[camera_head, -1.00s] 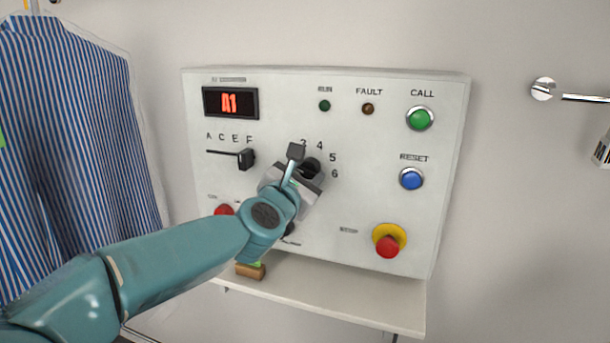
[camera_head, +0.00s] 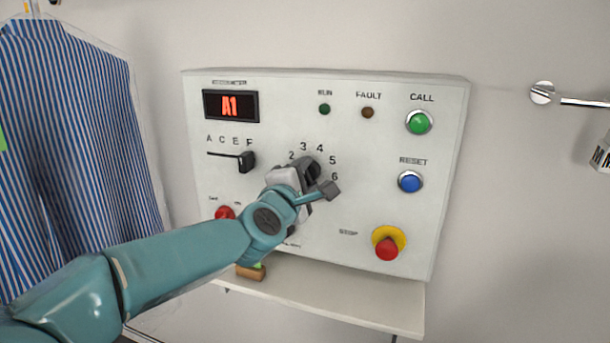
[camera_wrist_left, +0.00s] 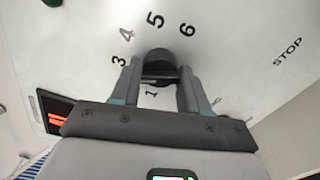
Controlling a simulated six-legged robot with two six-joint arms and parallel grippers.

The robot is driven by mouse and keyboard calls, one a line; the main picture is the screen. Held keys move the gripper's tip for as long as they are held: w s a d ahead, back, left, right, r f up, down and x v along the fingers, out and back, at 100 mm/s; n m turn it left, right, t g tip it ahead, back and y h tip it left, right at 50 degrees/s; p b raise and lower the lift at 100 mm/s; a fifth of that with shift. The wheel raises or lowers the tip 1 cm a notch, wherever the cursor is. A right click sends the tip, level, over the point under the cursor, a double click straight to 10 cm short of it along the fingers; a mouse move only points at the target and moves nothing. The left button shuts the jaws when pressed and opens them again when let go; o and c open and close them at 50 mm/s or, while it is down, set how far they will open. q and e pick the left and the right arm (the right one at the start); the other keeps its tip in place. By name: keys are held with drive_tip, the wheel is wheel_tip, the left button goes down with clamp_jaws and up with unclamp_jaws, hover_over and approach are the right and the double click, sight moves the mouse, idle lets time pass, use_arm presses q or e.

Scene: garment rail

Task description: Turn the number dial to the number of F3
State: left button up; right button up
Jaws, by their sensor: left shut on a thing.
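The black number dial (camera_head: 312,168) sits mid-panel inside an arc of numbers, with 2 to 6 readable in the head view. My left gripper (camera_head: 300,176) is at the dial, shut on it. In the wrist view the dial (camera_wrist_left: 160,60) shows between the tips of my left gripper (camera_wrist_left: 160,75), with 3, 4, 5 and 6 around it and a 1 between the fingers. The dial's pointer is hidden. The display (camera_head: 230,106) reads A1 in red. The letter slider (camera_head: 246,160) stands below F. My right gripper is not in view.
The panel (camera_head: 370,150) also carries a green CALL button (camera_head: 419,122), a blue RESET button (camera_head: 410,181) and a red STOP button (camera_head: 387,248). A shelf (camera_head: 350,303) lies below it. A striped shirt (camera_head: 70,150) hangs at the left.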

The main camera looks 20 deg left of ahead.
use_arm(q)
drive_tip(key=shift+m, duration=0.5)
drive_tip(key=o, duration=1)
drive_tip(key=s, duration=1.1)
drive_tip(key=s+b, duration=0.1)
drive_tip(key=s, duration=0.4)
drive_tip(key=shift+s+a, duration=0.15)
drive_tip(key=shift+a, duration=0.1)
drive_tip(key=shift+a, duration=0.1)
